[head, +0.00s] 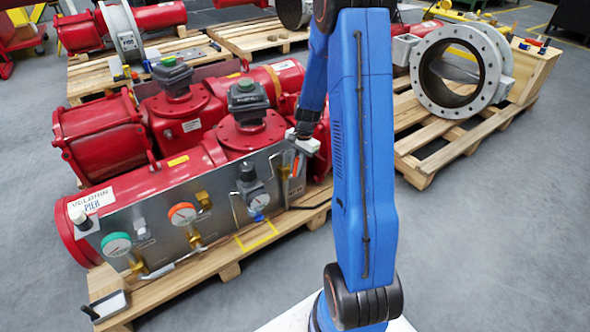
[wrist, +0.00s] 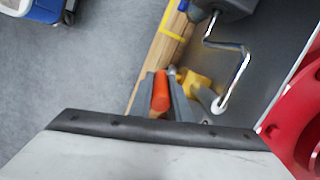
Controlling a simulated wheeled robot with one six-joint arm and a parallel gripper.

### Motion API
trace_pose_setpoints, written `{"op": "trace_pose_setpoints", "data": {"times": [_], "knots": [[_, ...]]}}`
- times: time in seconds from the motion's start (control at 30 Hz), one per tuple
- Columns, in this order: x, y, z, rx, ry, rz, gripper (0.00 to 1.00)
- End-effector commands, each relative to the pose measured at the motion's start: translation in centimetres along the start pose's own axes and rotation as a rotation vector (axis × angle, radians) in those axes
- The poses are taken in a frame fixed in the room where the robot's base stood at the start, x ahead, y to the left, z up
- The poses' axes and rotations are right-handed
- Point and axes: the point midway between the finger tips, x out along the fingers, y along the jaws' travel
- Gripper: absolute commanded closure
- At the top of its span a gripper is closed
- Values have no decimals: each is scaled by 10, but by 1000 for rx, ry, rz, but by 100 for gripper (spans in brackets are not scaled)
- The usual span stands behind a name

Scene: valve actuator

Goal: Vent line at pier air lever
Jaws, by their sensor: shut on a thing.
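The air lever is an orange handle (wrist: 160,92) on a brass valve (wrist: 197,84) at the panel's right end. In the wrist view my gripper (wrist: 162,96) has its two grey fingers on either side of the orange handle, shut on it. In the head view my gripper (head: 297,149) is at the right end of the grey panel (head: 160,232), and a bit of orange shows by its fingers. The handle's exact angle is hard to tell.
A bent metal tube (wrist: 238,70) runs close to my gripper. A large flanged valve (head: 461,70) stands on a pallet at right. Grey floor is clear between pallets.

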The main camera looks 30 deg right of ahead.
Motion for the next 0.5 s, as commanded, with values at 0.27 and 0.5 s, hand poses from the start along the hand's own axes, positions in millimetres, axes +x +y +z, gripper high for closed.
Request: {"op": "trace_pose_setpoints", "data": {"times": [0.27, 0.5], "knots": [[2, 4, -17, 6, -214, -59, 100], [8, 8, -31, 4, -434, -119, 100]]}}
